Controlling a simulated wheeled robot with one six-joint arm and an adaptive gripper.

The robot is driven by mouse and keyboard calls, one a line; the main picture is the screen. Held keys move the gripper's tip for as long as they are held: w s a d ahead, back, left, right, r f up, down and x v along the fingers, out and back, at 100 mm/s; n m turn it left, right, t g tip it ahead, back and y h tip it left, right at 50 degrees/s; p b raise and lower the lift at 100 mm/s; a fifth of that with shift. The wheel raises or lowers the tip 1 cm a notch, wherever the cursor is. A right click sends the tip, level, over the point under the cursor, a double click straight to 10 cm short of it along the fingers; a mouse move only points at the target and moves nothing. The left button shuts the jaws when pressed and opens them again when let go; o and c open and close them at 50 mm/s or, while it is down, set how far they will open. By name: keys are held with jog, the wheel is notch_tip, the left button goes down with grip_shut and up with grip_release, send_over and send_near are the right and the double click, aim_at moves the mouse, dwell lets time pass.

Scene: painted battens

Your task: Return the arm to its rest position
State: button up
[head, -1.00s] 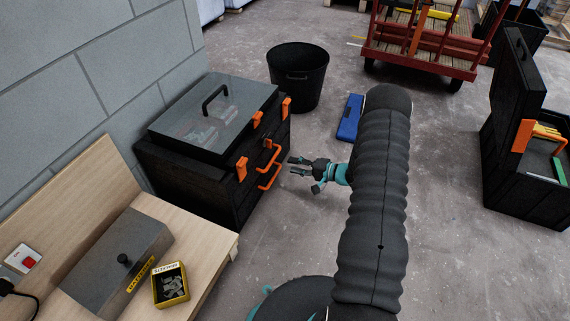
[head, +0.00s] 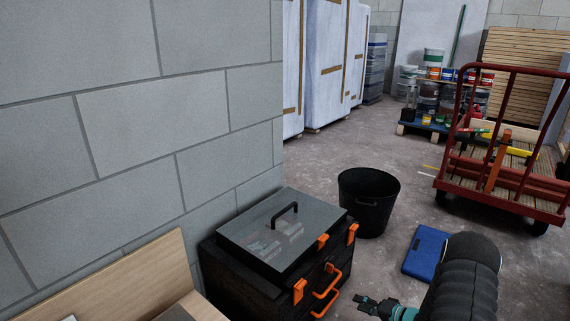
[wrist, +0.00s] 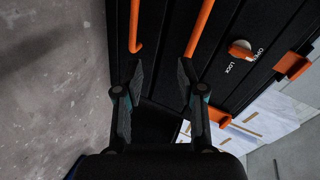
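My gripper (head: 374,305) is at the bottom of the head view, just right of a black toolbox with orange handles and latches (head: 234,273). In the wrist view my gripper (wrist: 158,85) has its two fingers spread apart, with nothing between them. The toolbox front (wrist: 190,28) fills much of that view beyond the fingertips, with two orange handle bars and an orange knob between the words OPEN and LOCK. I see no contact between the fingers and the toolbox. My dark, ribbed arm shows at the lower right of the head view.
A black bucket (head: 367,203) stands behind the toolbox. A blue case (head: 427,252) lies on the floor by my arm. A red cart (head: 512,185) stands at the right. A block wall (head: 140,120) bounds the left, above a wooden bench (head: 125,282). Floor between bucket and cart is clear.

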jog(key=s+d+f+n+g+h, duration=0.1)
jog(key=s+d+f+g+h, duration=0.25)
jog(key=d+f+h, duration=0.45)
jog(key=s+d+r+n+g+h+p, duration=0.15)
jog(key=s+r, duration=0.25)
jog(key=r, duration=0.4)
jog(key=s+d+r+g+h, duration=0.2)
jog(key=s+d+r+h, duration=0.15)
jog(key=r, duration=0.45)
jog(key=s+a+r+n+t+y+p, duration=0.1)
jog(key=s+a+r+p, duration=0.1)
jog(key=s+a+r, duration=0.6)
jog(key=s+a+r+n+t+y+p, duration=0.1)
jog(key=s+a+r, duration=0.7)
jog(key=r, duration=1.1)
jog(key=s+a+r+n+y+p, duration=0.1)
jog(key=s+a+r+p, duration=0.2)
jog(key=s+a+r, duration=0.5)
notch_tip(320, 180, up, 6)
jog(key=shift+a+r+t, duration=0.25)
jog(key=shift+a+t, duration=0.15)
jog(key=shift+a, duration=0.35)
jog(key=shift+n, duration=0.25)
jog(key=shift+c, duration=0.3)
